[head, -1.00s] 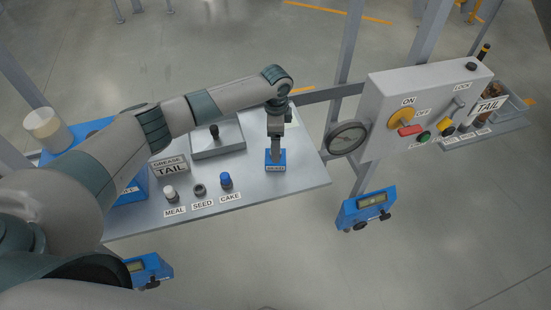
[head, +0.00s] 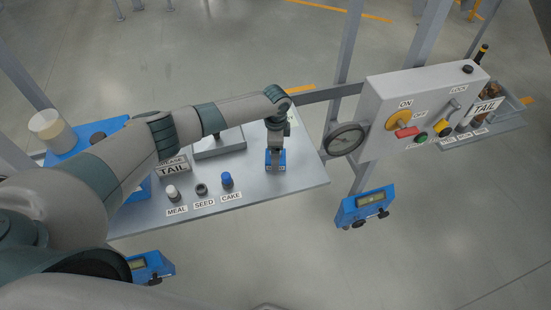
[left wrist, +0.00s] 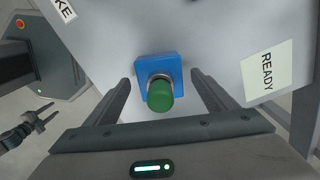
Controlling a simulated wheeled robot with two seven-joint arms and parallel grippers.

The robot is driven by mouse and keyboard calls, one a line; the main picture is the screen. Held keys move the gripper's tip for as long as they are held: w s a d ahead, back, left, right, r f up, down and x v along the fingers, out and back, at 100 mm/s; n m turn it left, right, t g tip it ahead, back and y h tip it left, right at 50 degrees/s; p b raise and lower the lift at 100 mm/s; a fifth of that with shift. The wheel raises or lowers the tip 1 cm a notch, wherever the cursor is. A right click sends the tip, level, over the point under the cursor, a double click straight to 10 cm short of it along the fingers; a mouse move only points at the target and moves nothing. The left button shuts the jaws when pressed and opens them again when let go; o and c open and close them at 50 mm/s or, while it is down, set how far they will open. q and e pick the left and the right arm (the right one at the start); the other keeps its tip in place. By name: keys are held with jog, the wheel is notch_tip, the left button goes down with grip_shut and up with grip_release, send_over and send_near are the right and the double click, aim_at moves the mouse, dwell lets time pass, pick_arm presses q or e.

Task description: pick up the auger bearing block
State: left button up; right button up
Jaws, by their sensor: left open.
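The auger bearing block is a small blue block (head: 282,158) near the right end of the grey bench top. In the left wrist view the blue square block (left wrist: 149,66) carries an upright round post with a green top (left wrist: 160,96). My left gripper (head: 275,160) points straight down over it, partly hiding it in the head view. In the left wrist view my left gripper (left wrist: 160,80) is open, one finger on each side of the block and post, with gaps visible on both sides.
The bench (head: 300,174) holds MEAL, SEED and CAKE pieces, with a blue knob (head: 226,179) at CAKE, and a grey lidded box (head: 219,144). A READY label (left wrist: 267,72) lies beside the block. A grey control box (head: 385,100) stands to the right.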

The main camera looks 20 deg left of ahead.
pick_arm(q)
jog(key=c, duration=1.4)
jog(key=shift+o, duration=0.2)
jog(key=shift+w+r, duration=0.1)
jog(key=shift+r, duration=0.1)
notch_tip(320, 180, up, 9)
jog(key=shift+f+b, duration=0.1)
jog(key=shift+b, duration=1.15)
jog(key=shift+r, duration=0.45)
